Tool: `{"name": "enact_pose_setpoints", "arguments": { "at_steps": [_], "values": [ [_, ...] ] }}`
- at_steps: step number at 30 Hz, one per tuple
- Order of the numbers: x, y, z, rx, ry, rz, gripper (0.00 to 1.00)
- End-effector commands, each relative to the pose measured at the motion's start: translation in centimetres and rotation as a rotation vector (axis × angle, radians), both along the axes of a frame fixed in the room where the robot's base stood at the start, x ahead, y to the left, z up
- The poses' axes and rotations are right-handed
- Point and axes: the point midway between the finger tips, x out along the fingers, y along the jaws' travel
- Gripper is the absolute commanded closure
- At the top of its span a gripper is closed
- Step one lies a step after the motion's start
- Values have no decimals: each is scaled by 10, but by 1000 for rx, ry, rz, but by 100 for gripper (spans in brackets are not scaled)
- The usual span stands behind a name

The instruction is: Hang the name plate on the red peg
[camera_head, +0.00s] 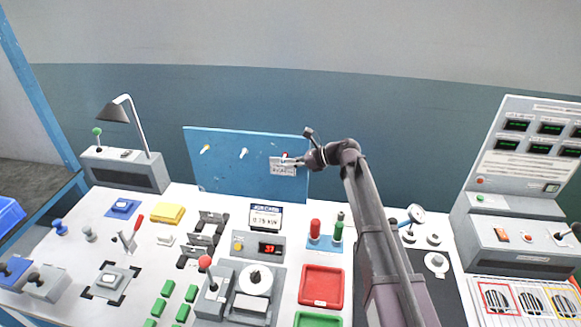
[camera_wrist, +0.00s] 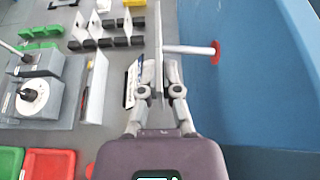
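The name plate (camera_head: 283,170) is a small pale plate with lettering, in front of the right part of the blue board (camera_head: 225,175). My gripper (camera_head: 292,162) is shut on it. In the wrist view the plate (camera_wrist: 158,35) stands edge-on between the fingertips of my gripper (camera_wrist: 158,70). The red peg (camera_head: 285,155) shows at the plate's upper edge. In the wrist view the peg (camera_wrist: 188,49) is a pale rod with a red disc at the board. Its free end meets the plate's face; I cannot tell whether it passes through a hole. A gap separates plate and board.
Two other pegs, one yellowish (camera_head: 206,148) and one pale (camera_head: 243,153), stick out of the board to the left. A display sign (camera_head: 265,216) and red and green handles (camera_head: 315,229) stand below. A red tray (camera_head: 321,286) lies nearer.

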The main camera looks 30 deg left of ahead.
Motion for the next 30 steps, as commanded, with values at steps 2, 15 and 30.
{"name": "enact_pose_setpoints", "arguments": {
  "at_steps": [2, 15, 30],
  "values": [
    [4, 1, 0, 0, 0, 0, 100],
    [18, 6, -5, 0, 0, 0, 100],
    [19, 8, -5, 0, -1, 1, 100]
  ]
}}
